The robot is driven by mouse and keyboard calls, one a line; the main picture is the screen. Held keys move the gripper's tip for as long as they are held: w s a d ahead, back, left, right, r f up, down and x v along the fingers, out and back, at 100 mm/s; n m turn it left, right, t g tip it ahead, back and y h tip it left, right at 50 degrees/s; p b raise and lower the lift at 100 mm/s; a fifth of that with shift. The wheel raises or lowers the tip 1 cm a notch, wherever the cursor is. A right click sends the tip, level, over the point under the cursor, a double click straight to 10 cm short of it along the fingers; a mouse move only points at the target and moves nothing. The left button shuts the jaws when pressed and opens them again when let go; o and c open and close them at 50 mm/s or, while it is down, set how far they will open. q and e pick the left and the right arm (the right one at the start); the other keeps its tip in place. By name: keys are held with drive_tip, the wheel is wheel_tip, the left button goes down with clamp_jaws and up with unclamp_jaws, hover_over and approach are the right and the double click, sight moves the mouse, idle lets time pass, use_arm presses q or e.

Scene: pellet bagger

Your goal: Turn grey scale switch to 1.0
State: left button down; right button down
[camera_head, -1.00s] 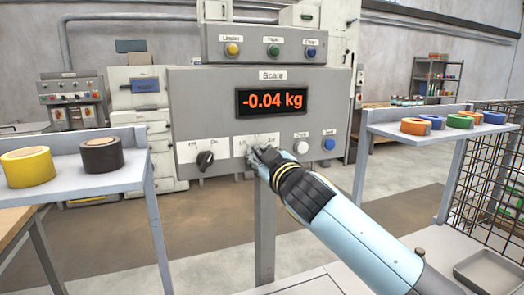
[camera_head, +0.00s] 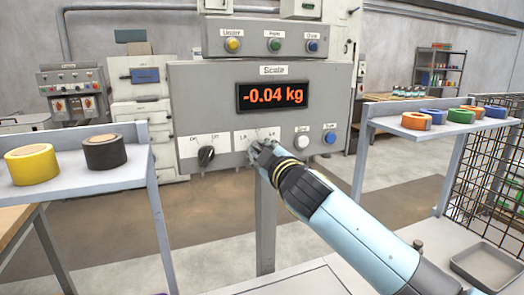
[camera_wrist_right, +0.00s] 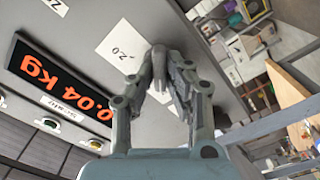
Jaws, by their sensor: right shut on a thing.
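The grey scale panel (camera_head: 200,80) stands in the middle of the head view, with a red display (camera_head: 271,96) reading -0.04 kg. A white label plate (camera_head: 240,137) marks the grey switch; my right gripper (camera_head: 260,150) covers the switch itself. In the right wrist view my right gripper (camera_wrist_right: 160,75) is shut on the grey switch (camera_wrist_right: 158,66), in front of its white label (camera_wrist_right: 124,46). The label's visible mark there is small and seen upside down. The switch's exact setting cannot be told. My left gripper is not in view.
A black knob (camera_head: 206,156) sits left of the switch. A white button (camera_head: 301,142) and a blue button (camera_head: 330,138) are to its right. Side shelves hold tape rolls: yellow (camera_head: 30,165) and black (camera_head: 104,152) left, several coloured ones right. A grey tray (camera_head: 485,265) lies lower right.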

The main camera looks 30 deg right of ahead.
drive_tip(key=c, duration=1.3)
unclamp_jaws()
drive_tip(key=shift+c, duration=0.2)
drive_tip(key=shift+s+a, duration=0.1)
drive_tip(key=shift+s, duration=0.25)
drive_tip(key=v, duration=1.1)
drive_tip(key=shift+s, duration=0.15)
drive_tip(key=shift+f, duration=0.1)
